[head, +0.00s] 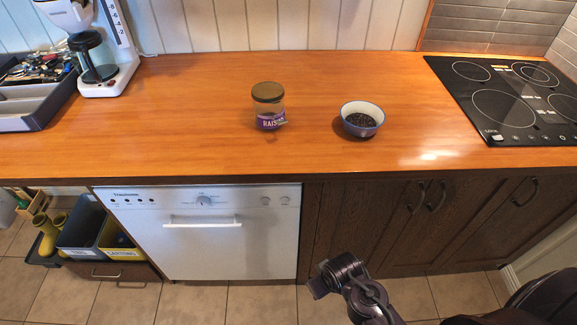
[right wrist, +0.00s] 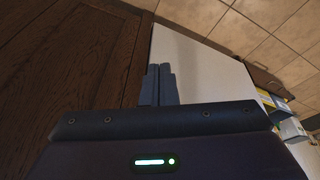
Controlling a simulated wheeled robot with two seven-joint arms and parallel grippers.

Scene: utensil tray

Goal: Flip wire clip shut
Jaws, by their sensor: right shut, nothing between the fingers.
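A glass jar (head: 268,112) with a dark round lid (head: 268,92) and a purple label reading "RAIS..." stands upright on the wooden counter. The lid sits on the jar's mouth. A small pale piece shows at the jar's lower right side; it is too small to tell whether it is the wire clip or how the clip stands. My right gripper (head: 322,284) is low in front of the cabinets, below the counter edge and well away from the jar. In the right wrist view its fingers (right wrist: 158,84) are together and empty. My left gripper is not in view.
A blue-rimmed bowl (head: 362,120) of dark bits stands right of the jar on the counter (head: 210,110). A utensil tray (head: 35,108) and a coffee machine (head: 118,60) are at the left, a black cooktop (head: 515,105) at the right. A white dishwasher (head: 205,245) is below.

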